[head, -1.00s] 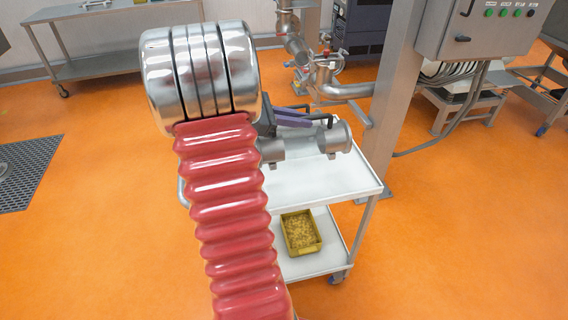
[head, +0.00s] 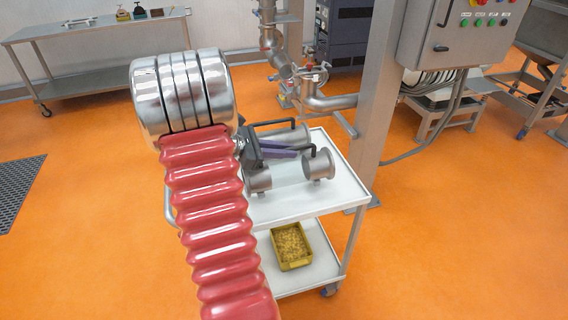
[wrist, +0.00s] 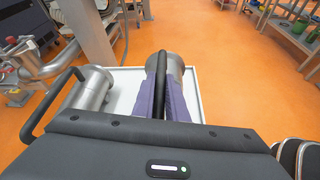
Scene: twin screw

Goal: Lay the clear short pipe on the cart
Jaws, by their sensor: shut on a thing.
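The clear short pipe (head: 290,173) shows in the head view with steel flanged ends and a see-through middle. It lies level over the white top of the cart (head: 340,191); I cannot tell whether it touches the top. My gripper (head: 282,152), with purple fingers, is shut on the pipe's black handle, above the pipe. In the wrist view my gripper (wrist: 164,100) grips the dark handle, and a steel end of the pipe (wrist: 174,65) shows beyond. The fingers hide much of the pipe there.
Another steel pipe (head: 290,137) with a black handle lies on the cart behind the held one; it also shows in the wrist view (wrist: 94,87). A yellow box (head: 291,246) stands on the lower shelf. A steel post (head: 371,110) rises behind. The cart's front right is bare.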

